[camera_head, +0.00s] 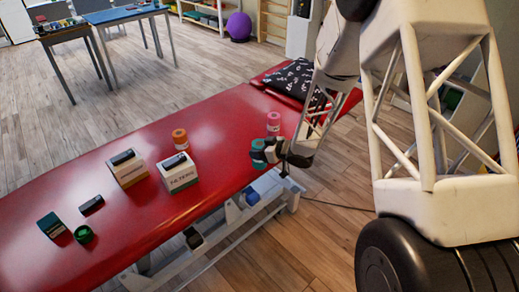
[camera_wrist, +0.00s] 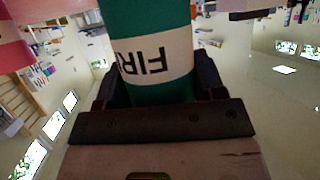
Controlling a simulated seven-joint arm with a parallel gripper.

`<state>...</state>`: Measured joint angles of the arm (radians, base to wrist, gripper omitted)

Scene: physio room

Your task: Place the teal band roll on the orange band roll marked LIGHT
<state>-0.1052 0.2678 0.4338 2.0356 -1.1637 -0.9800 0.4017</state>
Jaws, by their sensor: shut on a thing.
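The teal band roll (camera_head: 258,152) is in my gripper (camera_head: 270,151), above the red couch near its right long edge in the head view. In the wrist view the teal roll (camera_wrist: 150,18) stands between the jaws (camera_wrist: 155,85), with a white label reading "FIR" and the rest cut off. The orange band roll (camera_head: 180,139) stands upright on the couch, to the left of my gripper and behind a white box. Its marking is too small to read. Its top looks bare.
A pink roll (camera_head: 273,122) stands close behind my gripper. Two boxes (camera_head: 128,172) (camera_head: 179,176) with dark items on top stand near the orange roll. A dark case (camera_head: 91,205), a green box (camera_head: 51,226) and a green ring (camera_head: 83,235) lie at the near left. The red couch (camera_head: 226,130) is clear between gripper and orange roll.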

